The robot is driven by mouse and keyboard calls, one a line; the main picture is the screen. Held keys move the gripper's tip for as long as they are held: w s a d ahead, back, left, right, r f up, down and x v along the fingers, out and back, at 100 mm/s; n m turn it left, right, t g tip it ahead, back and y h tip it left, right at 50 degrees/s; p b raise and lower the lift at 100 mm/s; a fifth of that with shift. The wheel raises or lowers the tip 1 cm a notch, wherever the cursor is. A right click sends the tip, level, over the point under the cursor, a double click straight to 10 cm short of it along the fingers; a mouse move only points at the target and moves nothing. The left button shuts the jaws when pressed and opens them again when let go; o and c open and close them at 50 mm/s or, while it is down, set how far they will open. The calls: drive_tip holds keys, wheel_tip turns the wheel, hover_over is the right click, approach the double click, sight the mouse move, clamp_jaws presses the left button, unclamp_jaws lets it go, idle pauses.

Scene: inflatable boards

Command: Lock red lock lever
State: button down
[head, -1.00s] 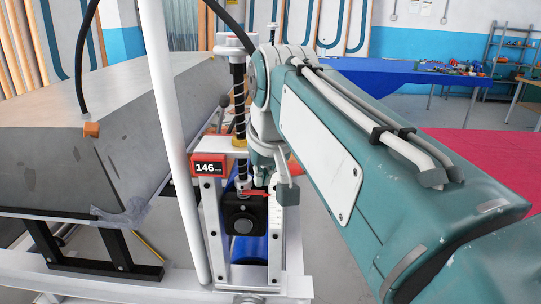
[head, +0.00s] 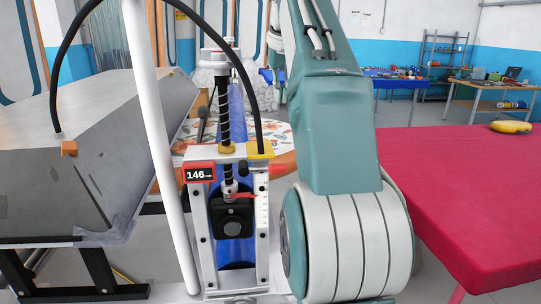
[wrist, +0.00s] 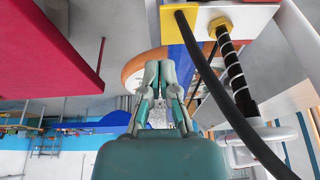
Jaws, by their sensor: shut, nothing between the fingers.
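The red lock lever (head: 242,195) is a small thin piece in the head view, just above the black block on the white upright frame (head: 262,215). It lies roughly level and points to the right. I cannot make it out in the wrist view. My gripper (wrist: 159,66) shows in the wrist view with its fingers together and empty. It is beside the frame's yellow-capped top and apart from it. In the head view my arm stands right of the frame, and I cannot clearly make out the gripper there.
A black hose (head: 259,110) arches over the frame, and a black threaded spindle (wrist: 233,72) stands close to my gripper's side. A white post (head: 158,150) rises left of the frame.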

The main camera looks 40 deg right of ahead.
drive_tip(key=shift+r, duration=0.1)
drive_tip(key=shift+d, duration=0.15)
approach(262, 168)
drive_tip(key=w+d+f, duration=0.2)
drive_tip(key=d+f, duration=0.3)
drive_tip(key=shift+s+a+f, duration=0.1)
drive_tip(key=shift+s+f, duration=0.1)
drive_tip(key=shift+f, duration=0.55)
drive_tip(key=shift+f, duration=0.1)
